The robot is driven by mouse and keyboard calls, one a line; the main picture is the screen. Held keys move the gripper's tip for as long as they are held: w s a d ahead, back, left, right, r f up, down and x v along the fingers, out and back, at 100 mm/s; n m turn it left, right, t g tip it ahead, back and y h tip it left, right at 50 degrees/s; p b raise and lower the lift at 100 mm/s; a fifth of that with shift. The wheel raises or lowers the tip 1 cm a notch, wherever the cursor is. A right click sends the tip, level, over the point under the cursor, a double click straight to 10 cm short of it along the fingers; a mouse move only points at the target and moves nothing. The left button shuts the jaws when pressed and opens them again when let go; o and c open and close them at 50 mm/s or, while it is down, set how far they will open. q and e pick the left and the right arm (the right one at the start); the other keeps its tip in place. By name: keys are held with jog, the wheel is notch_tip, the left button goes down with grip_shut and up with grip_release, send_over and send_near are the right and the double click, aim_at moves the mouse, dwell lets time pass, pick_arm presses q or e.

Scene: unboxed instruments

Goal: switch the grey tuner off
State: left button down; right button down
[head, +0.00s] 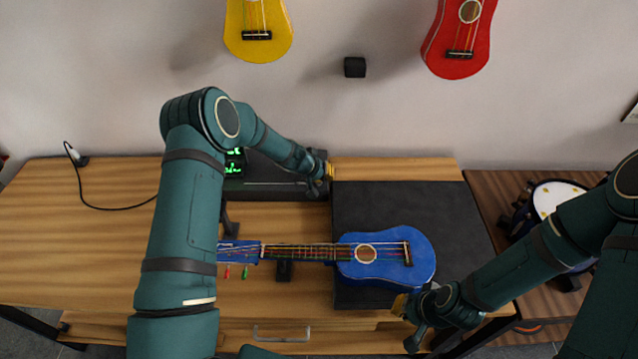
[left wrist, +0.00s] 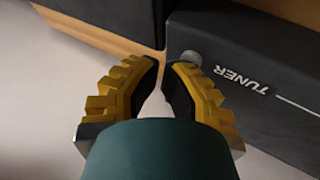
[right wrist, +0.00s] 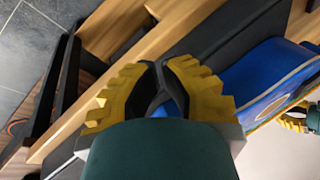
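The grey tuner (head: 270,182), a long dark box, stands at the back of the table against the wall. Its green display (head: 234,168) is lit and partly hidden by my left arm. In the left wrist view its face (left wrist: 225,65) reads TUNER, and a small round grey knob (left wrist: 190,59) sits near its end. My left gripper (head: 330,171) is at the tuner's right end. In the left wrist view its fingertips (left wrist: 164,63) are close together, empty, beside the knob; contact cannot be told. My right gripper (head: 399,305) is shut and empty near the table's front right.
A blue ukulele (head: 412,262) lies partly on a black mat (head: 375,205), its neck toward my left arm. A cable (head: 110,207) runs along the left. A drum (head: 556,200) stands at the right. Yellow (head: 258,25) and red (head: 460,40) ukuleles hang above.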

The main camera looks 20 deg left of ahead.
pick_arm(q)
jog(key=shift+f, duration=0.15)
dwell(0.5)
jog(key=shift+r, duration=0.65)
notch_tip(320, 180, up, 6)
jog(key=p, duration=0.2)
jog(key=shift+p, duration=0.4)
dwell(0.5)
